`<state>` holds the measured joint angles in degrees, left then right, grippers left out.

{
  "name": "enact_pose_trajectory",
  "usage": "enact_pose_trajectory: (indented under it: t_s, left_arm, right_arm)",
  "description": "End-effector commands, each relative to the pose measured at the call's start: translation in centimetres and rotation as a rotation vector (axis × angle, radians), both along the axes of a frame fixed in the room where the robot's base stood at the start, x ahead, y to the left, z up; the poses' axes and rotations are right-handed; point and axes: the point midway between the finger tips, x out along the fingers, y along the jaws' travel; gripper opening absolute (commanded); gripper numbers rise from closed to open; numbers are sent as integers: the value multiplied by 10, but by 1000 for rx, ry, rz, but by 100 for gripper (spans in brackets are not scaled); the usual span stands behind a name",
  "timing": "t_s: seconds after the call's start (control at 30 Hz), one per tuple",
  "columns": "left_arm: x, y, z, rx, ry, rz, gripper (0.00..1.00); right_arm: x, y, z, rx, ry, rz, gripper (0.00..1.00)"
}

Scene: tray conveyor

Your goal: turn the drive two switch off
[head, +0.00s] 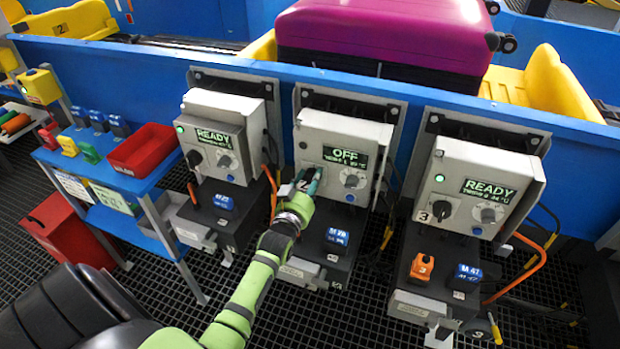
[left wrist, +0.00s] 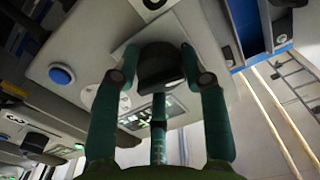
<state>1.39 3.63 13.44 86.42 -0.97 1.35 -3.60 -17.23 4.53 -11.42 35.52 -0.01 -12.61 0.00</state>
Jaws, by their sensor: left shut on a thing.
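The drive two box (head: 333,155) is the middle of three grey control boxes on the blue wall. Its display (head: 345,157) reads OFF. My left gripper (head: 308,181) is at the lower left of this box's front and covers its switch in the head view. In the left wrist view the dark switch knob (left wrist: 160,66) sits between the green fingers of the gripper (left wrist: 163,85), which are shut on it. A grey dial (head: 353,180) is to the right of the gripper. My right gripper is not in view.
The left box (head: 207,140) and the right box (head: 475,187) both read READY. Dark shelves with blue blocks sit below the boxes, with orange cables hanging beside them. A purple suitcase (head: 385,35) lies behind the wall. A blue table with a red bin (head: 143,148) stands left.

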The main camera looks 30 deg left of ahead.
Motion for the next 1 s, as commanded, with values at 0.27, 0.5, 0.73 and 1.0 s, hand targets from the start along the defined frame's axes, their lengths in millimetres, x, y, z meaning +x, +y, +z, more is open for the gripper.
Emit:
enact_pose_trajectory:
  t_s: [0.27,0.5,0.73,1.0]
  left_arm:
    - [1,1,2,-111,-31,0,11]
    - [1,1,2,-146,-40,0,11]
    - [1,1,2,-149,-41,0,11]
    - [1,1,2,-148,-40,1,67]
  right_arm:
    - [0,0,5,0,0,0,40]
    - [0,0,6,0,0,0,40]
    - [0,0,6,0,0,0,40]
    - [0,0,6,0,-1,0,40]
